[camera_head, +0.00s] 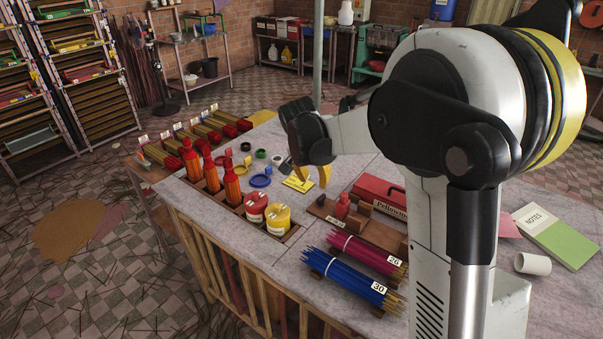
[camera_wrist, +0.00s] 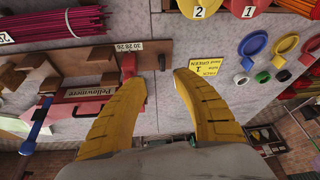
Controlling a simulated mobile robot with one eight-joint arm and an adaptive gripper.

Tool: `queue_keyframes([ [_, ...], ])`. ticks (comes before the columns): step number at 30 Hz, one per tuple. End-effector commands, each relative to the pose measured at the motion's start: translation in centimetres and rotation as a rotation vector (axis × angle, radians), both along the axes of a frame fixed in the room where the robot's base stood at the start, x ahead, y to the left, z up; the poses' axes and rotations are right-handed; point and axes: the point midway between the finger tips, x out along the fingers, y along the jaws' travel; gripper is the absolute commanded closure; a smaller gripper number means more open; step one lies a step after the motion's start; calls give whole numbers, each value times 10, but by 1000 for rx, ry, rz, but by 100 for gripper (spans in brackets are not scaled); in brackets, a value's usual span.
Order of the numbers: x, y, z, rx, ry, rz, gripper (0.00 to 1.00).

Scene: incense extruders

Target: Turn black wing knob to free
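My gripper (camera_head: 307,174) points down above the middle of the marble-topped table. In the wrist view my gripper (camera_wrist: 160,78) has its two yellow fingers apart, with nothing between the tips. A small dark piece (camera_wrist: 161,62) shows just beyond the gap between the fingertips; it may be the black wing knob, but it is too small to tell its shape or turn. Beside it, a red block (camera_wrist: 128,65) sits at the end of a wooden rack (camera_wrist: 90,58); this red block also shows in the head view (camera_head: 342,206), right of my gripper and lower.
A red toolbox (camera_head: 378,200) and bundles of magenta (camera_head: 367,254) and blue sticks (camera_head: 345,281) lie to the right. A yellow note card (camera_head: 298,183) lies under my gripper.

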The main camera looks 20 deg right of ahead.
Motion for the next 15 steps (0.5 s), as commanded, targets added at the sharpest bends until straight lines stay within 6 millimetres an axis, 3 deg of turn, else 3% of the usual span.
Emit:
queue_keyframes([
  [3,23,-10,-15,-5,9,-82,66],
  [6,33,-15,-27,-9,14,-130,66],
  [15,45,-27,-62,-11,16,-163,66],
])
